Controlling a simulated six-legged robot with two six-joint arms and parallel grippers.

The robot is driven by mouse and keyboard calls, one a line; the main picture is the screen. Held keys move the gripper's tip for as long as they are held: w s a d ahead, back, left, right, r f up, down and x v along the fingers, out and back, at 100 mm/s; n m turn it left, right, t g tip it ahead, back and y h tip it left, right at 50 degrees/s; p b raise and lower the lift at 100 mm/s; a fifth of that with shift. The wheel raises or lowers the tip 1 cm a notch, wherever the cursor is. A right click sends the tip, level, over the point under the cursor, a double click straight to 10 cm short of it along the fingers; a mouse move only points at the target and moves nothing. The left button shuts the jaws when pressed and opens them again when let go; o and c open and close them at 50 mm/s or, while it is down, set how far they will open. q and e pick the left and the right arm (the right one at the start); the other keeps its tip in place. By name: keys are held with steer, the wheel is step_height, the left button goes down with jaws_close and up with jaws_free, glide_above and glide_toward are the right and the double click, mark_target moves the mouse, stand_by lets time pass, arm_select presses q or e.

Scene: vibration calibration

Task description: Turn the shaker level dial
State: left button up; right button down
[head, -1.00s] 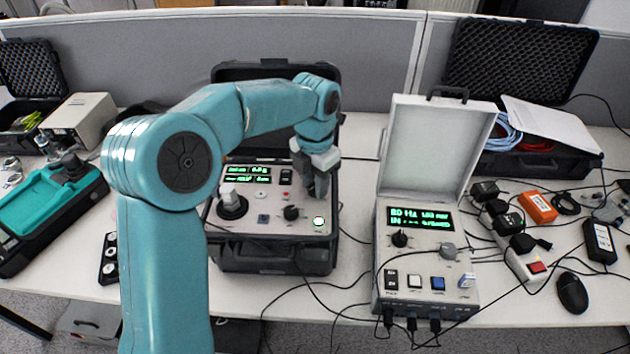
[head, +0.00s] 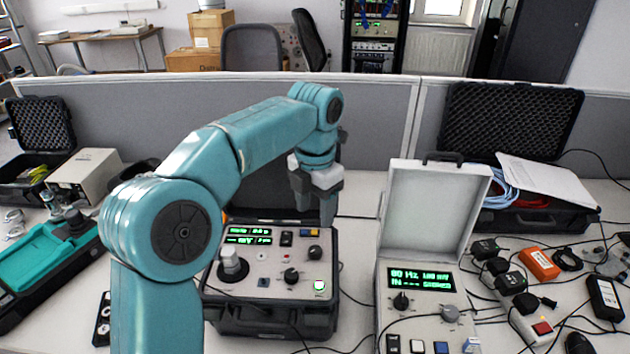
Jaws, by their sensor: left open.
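A shaker unit in an open black case (head: 270,325) stands on the table in the middle of the head view. Its light panel carries a green display (head: 249,235), a small black knob (head: 291,276) at lower centre, a dark knob (head: 315,252) at upper right and a round shaker head (head: 232,264) at left. I cannot read which knob is the shaker level dial. My left gripper (head: 315,208) is open and empty, fingers pointing down, above the panel's far right part and apart from both knobs. My right gripper is out of view.
A grey control box (head: 420,310) with a raised lid, display and knobs stands to the right. Further right are cables, power adapters and an orange box (head: 539,264). A grey partition (head: 375,130) closes off the table's back.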

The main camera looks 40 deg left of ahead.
arm_select(q)
step_height(320, 180, up, 6)
steer(key=shift+f+p, duration=0.25)
steer(key=shift+p, duration=0.3)
